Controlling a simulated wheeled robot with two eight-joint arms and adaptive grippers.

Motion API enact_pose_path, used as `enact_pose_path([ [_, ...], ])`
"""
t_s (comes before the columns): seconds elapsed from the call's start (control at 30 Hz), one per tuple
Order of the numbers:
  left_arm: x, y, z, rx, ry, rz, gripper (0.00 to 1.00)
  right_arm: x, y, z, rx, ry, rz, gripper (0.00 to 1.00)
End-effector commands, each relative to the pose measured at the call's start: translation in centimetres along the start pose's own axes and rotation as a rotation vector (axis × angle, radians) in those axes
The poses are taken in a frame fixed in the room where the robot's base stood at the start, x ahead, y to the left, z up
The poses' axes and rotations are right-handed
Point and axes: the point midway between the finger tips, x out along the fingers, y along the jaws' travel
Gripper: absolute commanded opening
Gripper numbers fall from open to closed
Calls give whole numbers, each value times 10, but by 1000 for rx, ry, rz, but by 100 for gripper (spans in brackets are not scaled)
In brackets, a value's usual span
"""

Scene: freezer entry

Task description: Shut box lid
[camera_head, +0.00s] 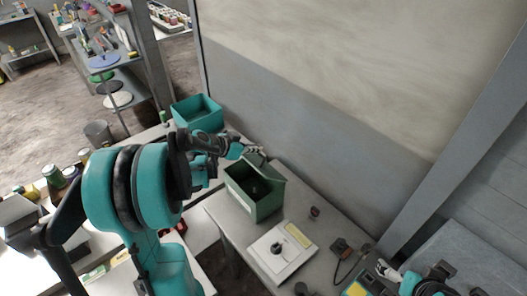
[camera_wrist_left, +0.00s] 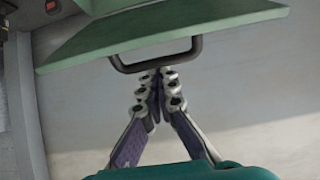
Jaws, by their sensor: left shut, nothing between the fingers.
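A green box (camera_head: 254,204) stands on the grey table with its top open and a dark interior. Its lid (camera_head: 266,168) is raised at the back edge. In the left wrist view the lid (camera_wrist_left: 160,32) fills the top of the picture, with a dark loop handle (camera_wrist_left: 157,58) along its edge. My left gripper (camera_head: 258,149) is beside the raised lid. Its fingertips (camera_wrist_left: 160,74) are together and empty, just below the handle in the picture; I cannot tell whether they touch it. My right gripper (camera_head: 386,270) is at the lower right, far from the box, its fingers unclear.
A white flat device (camera_head: 282,252) with a dark knob lies on the table in front of the box. Small dark items (camera_head: 342,247) lie to its right. An open teal bin (camera_head: 197,113) stands behind my left arm. The wall (camera_head: 300,130) is close behind the box.

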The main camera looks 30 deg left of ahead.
Motion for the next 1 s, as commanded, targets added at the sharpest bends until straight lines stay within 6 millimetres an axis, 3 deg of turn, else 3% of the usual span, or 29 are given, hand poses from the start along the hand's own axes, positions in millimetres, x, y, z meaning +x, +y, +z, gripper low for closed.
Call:
enact_pose_path([
  [0.03,1,-1,17,-4,42,-5,0,18,0,12,0,0,0,100],
  [0.5,-15,0,82,2,474,-9,0,111,0,80,0,0,0,100],
  [0.77,-16,1,104,4,650,-9,0,143,0,102,0,0,0,100],
  [1.0,-16,2,114,3,644,-9,0,156,0,111,0,0,0,100],
])
